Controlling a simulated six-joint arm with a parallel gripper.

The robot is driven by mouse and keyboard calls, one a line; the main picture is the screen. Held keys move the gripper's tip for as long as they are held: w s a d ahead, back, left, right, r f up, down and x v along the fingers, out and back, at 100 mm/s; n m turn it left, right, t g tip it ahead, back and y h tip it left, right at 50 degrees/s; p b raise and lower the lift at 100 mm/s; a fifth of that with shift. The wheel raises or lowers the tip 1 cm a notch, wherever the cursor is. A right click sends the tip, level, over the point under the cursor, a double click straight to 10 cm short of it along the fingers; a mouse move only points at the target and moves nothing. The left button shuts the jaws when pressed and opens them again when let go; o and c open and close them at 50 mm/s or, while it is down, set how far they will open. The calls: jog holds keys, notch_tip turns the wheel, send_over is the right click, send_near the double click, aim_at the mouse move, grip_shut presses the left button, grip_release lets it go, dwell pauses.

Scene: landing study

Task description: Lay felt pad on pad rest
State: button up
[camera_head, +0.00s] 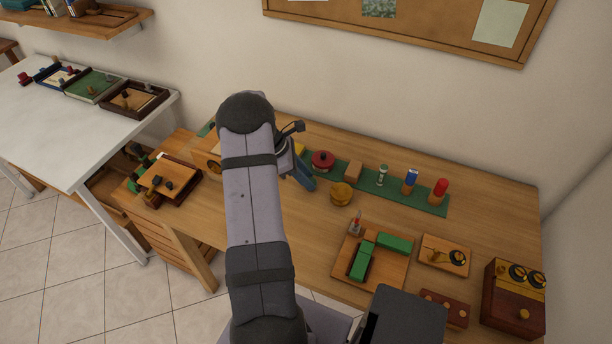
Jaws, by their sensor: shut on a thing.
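My gripper (303,176) is partly hidden behind my own arm, above the back left part of the wooden table. Its blue-grey finger part points down beside the left end of a long green strip (373,190). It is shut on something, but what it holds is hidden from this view. I cannot clearly make out the felt pad. I cannot tell which thing is the pad rest.
The green strip bears a red round pot (322,161), a wooden block (354,170) and several small upright things. A round yellow-brown thing (341,194) stands before it. A wooden board (346,283) with green blocks (363,261) and a dark red box (513,308) stand nearer.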

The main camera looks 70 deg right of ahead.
jog(key=shift+f, duration=0.15)
jog(key=o, duration=1.1)
jog(key=b+v, duration=0.2)
jog(key=v, duration=1)
jog(key=shift+b, duration=0.35)
